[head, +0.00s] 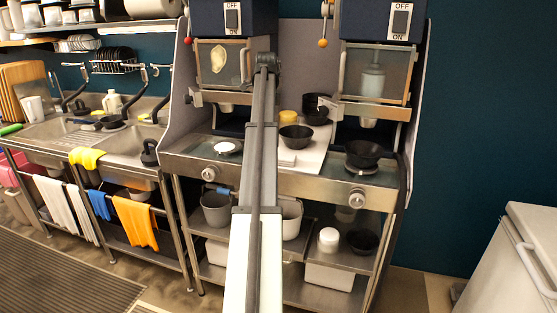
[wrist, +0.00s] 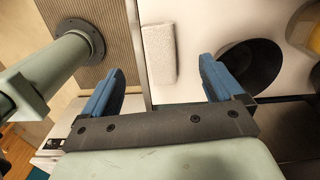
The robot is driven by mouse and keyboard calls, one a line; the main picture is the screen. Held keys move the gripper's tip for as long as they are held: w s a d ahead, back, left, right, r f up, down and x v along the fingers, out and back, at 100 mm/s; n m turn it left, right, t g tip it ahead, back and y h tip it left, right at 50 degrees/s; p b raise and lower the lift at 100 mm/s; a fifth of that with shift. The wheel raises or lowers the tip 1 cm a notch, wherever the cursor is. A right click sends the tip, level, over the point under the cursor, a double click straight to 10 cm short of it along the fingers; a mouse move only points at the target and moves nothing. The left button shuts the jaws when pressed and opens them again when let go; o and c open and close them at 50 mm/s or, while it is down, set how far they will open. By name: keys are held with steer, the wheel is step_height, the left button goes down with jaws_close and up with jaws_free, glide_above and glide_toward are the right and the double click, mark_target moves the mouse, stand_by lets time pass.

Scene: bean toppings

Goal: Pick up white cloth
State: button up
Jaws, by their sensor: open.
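My gripper (wrist: 161,72) shows in the wrist view with its two blue fingers wide apart and nothing between them. A small whitish, rough-textured rectangle (wrist: 158,52), which looks like a folded white cloth, lies on a pale surface ahead of the fingers. It lies within the gap between them in the picture; the height above it is hard to judge. In the head view my arm covers the middle of the counter, and the folded cloth is not clearly seen. Other white cloths (head: 54,204) hang from the sink rail at the left.
A black bowl (wrist: 250,66) is close beside the right finger. In the head view, black bowls (head: 296,136) and a yellow container (head: 288,117) stand on the counter between two dispensers. A yellow cloth (head: 88,158) and an orange cloth (head: 136,222) hang by the sink.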

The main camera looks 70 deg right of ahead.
steer(key=s+r, duration=0.1)
steer(key=s, duration=0.2)
glide_above(279, 155)
steer(key=shift+m, duration=0.4)
steer(key=f, duration=0.8)
steer(key=shift+w+d+f, duration=0.1)
steer(key=shift+w+f, duration=0.05)
steer(key=shift+w, duration=0.2)
steer(key=shift+s+f, duration=0.15)
steer(key=shift+f, duration=1.2)
steer(key=shift+s+f, duration=0.1)
steer(key=shift+f, duration=1.25)
steer(key=shift+c, duration=0.2)
steer(key=c, duration=1.1)
